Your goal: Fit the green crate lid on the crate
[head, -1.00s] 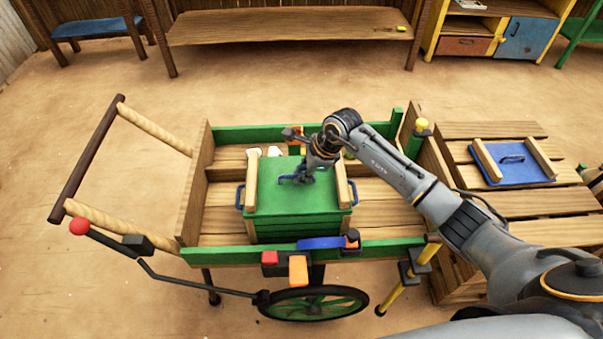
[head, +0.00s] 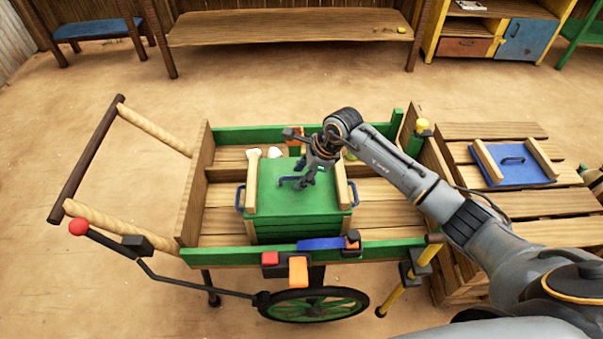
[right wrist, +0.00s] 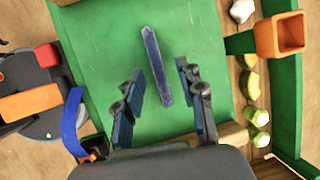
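The green lid (head: 285,205) lies on top of the green crate (head: 300,231) in the cart, between two wooden cleats, and looks level. It also shows in the right wrist view (right wrist: 105,45). Its blue handle (head: 288,182) also shows in the right wrist view (right wrist: 156,65). My right gripper (head: 304,184) is above the lid near the handle. In the right wrist view its fingers (right wrist: 160,75) are apart, one on each side of the handle, with gaps between. The crate's inside is hidden. My left gripper is not in view.
The wooden cart (head: 195,190) has green side rails. Behind the crate lie small pale items (head: 274,152) and an orange holder (head: 295,142). A blue lid (head: 513,165) lies on the slatted crate (head: 540,203) at right. The cart floor left of the crate is clear.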

